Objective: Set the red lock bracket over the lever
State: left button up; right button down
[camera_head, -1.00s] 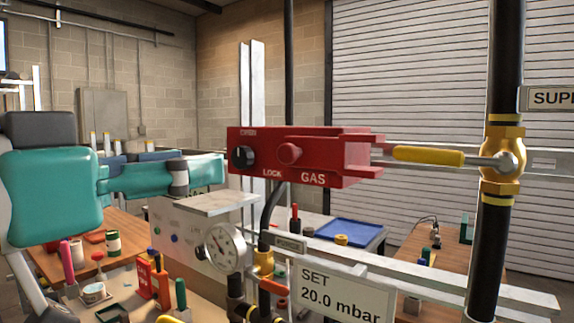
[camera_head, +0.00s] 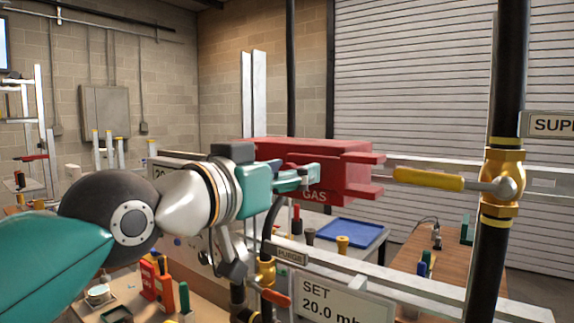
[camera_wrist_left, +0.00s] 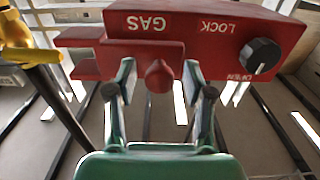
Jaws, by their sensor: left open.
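The red lock bracket (camera_head: 352,165) has a forked right end, with GAS lettering on its front. The wrist view shows the bracket (camera_wrist_left: 205,40) with a black dial and a round red knob (camera_wrist_left: 158,76). The brass valve (camera_head: 503,172) on the black pipe carries a yellow-sleeved lever (camera_head: 430,179) pointing left. The lever's tip is just right of the fork, with a small gap in the picture. My left gripper (camera_head: 303,177) is open at the bracket's front, its fingers on either side of the knob; contact is unclear. My right gripper is out of view.
A pale horizontal rail (camera_head: 440,290) crosses below with a SET 20.0 mbar sign (camera_head: 340,298). The wooden table (camera_head: 445,255) and blue tray (camera_head: 348,233) are behind.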

pick_arm(q)
jog(key=shift+w, duration=0.15)
grip_shut()
jog(key=shift+d, duration=0.1)
